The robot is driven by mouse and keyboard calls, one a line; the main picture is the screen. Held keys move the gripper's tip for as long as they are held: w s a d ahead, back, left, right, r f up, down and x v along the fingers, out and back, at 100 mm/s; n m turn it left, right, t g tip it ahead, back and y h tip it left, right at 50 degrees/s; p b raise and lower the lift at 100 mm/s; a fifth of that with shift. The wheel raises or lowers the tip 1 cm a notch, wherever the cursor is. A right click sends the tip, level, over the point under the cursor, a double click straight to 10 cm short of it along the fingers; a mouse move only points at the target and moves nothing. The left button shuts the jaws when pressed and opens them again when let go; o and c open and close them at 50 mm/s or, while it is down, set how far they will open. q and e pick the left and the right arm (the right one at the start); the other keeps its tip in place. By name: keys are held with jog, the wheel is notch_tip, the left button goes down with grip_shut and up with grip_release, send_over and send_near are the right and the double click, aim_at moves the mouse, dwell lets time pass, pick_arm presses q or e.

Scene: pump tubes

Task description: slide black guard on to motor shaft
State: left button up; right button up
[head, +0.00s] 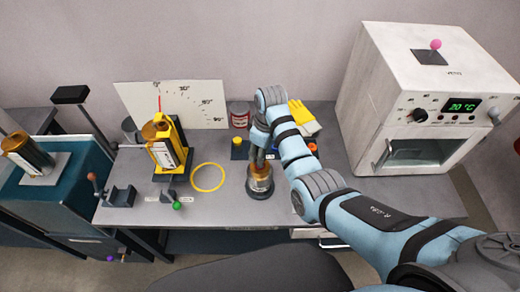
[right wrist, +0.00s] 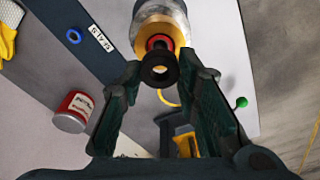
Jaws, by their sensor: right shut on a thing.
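The motor (head: 260,182) stands upright on the bench in the head view, with a brass-coloured top and a dark base. In the right wrist view the motor (right wrist: 145,12) has a brass top with a red collar. My right gripper (head: 258,153) is right above the motor, and in the right wrist view (right wrist: 160,75) its fingertips are shut on the black guard, a short ring (right wrist: 159,70). The guard is in front of the red collar and looks in line with it. I cannot tell whether it is around the shaft, which is hidden. My left gripper is not in view.
A yellow pump (head: 166,152) and a yellow ring (head: 222,178) are left of the motor. A red-labelled can (head: 240,118) and yellow gloves (head: 300,112) are behind. A white oven (head: 372,85) stands at the right.

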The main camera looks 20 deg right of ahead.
jog(key=shift+f+b, duration=0.85)
jog(key=shift+f, duration=0.55)
dwell(0.4)
jog(key=o, duration=0.9)
jog(key=shift+r, duration=0.1)
jog(key=r, duration=0.7)
jog(key=shift+s+d+r, duration=0.2)
jog(key=shift+s+d, duration=0.1)
jog(key=shift+s, duration=0.05)
jog(key=shift+f, duration=0.15)
